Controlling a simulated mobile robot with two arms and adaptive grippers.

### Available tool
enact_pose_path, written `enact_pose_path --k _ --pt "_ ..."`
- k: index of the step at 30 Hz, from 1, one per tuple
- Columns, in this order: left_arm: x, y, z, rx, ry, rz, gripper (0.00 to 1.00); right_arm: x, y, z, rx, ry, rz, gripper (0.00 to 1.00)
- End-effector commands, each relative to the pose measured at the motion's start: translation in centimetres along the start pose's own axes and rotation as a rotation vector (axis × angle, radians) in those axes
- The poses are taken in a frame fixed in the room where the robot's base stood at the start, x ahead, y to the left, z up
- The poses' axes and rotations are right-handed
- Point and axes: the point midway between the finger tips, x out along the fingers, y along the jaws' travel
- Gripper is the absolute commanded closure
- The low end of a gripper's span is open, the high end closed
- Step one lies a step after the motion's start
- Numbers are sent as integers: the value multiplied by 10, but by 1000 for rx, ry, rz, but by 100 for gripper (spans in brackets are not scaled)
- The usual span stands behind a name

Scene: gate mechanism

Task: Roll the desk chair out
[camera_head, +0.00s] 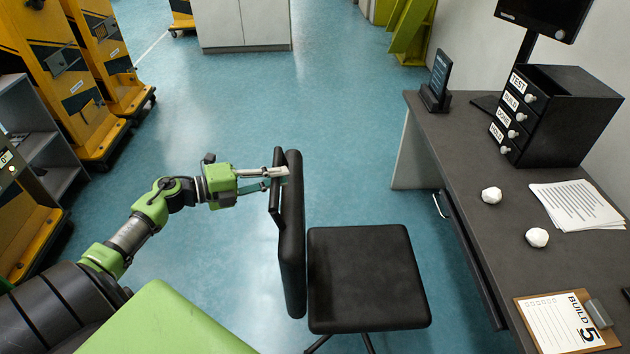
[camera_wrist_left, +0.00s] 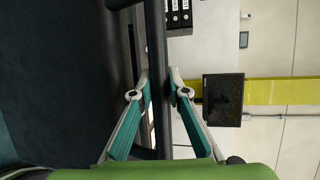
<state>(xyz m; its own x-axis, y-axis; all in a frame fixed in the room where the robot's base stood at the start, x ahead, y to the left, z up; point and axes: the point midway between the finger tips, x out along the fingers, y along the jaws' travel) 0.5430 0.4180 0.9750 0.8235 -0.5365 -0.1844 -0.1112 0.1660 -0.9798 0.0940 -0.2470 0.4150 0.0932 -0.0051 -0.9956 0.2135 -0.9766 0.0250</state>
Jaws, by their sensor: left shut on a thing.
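The black desk chair has a square seat (camera_head: 367,276) and an upright backrest (camera_head: 293,230) on the seat's left side, in the head view. It stands on the blue floor to the left of the desk. My left gripper (camera_head: 279,177) reaches in from the left at the top of the backrest. It is shut on the dark bar (camera_wrist_left: 158,80) behind the backrest, which runs between its two fingers in the left wrist view. Only part of the chair's legs shows under the seat. My right gripper is not in view.
The dark desk (camera_head: 462,170) stands right of the chair, bearing a small drawer unit (camera_head: 545,115), papers (camera_head: 577,206), crumpled balls and a clipboard (camera_head: 565,325). Yellow wheeled units (camera_head: 105,60) stand at the left. The blue floor (camera_head: 330,110) ahead is clear.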

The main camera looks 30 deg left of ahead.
Motion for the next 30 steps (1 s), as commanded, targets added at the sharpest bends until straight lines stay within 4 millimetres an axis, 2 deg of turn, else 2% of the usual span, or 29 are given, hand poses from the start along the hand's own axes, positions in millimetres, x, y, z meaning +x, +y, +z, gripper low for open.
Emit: enact_pose_path --k 1,6,12,18,29,30 --pt "-16 10 7 -1 -5 10 100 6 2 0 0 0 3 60" --pt "-54 16 24 -1 -6 7 100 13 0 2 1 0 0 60" --pt "-82 20 35 -2 -5 5 100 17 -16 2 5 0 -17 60" --pt "-93 21 40 -1 -4 2 100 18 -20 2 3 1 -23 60" --pt "-95 21 41 -1 -6 2 100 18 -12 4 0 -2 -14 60" --pt "-95 21 41 -1 -6 2 80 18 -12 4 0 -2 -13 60"
